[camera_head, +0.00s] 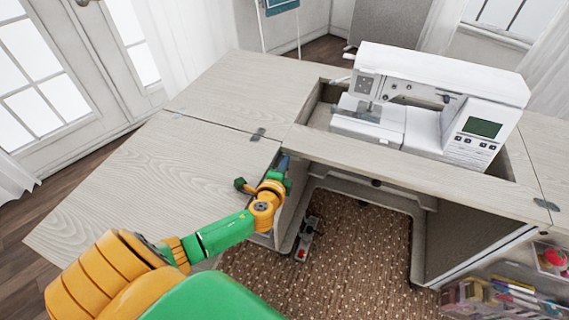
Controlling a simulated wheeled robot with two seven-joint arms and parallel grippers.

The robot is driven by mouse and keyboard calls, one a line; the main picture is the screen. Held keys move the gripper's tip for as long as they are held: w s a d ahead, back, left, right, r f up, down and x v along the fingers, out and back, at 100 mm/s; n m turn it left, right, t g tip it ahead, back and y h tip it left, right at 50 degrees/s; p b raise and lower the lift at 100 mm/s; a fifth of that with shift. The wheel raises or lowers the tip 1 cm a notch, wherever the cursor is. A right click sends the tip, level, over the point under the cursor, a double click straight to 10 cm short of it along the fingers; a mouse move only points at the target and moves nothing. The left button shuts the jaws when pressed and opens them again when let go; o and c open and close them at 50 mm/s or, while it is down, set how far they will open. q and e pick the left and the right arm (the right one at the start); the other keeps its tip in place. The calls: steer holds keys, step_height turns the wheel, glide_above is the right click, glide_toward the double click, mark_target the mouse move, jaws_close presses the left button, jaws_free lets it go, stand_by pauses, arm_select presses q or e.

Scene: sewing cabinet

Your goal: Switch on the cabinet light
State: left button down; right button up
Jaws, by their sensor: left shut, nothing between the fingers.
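The sewing cabinet (340,148) has a pale wood top with an open knee space below it. My left gripper (284,162) is at the front edge of the top, by the left side of the knee space. Its fingers are shut with nothing seen between them. Whether it touches the cabinet, I cannot tell. A small dark round part (376,183) sits under the front edge of the top, right of the gripper; I cannot tell if it is the light or its switch. My right gripper is not in view.
A white sewing machine (435,100) sits in the cabinet's recess. A leaf (140,180) extends left. A foot pedal (306,240) lies on the brown dotted carpet (350,260). An open storage section (505,290) with sewing items is at lower right.

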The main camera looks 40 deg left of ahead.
arm_select(q)
steer(key=p+v, duration=0.1)
steer(key=v, duration=0.5)
steer(key=shift+s+r, duration=0.15)
steer(key=shift+s, duration=0.2)
stand_by(0.6)
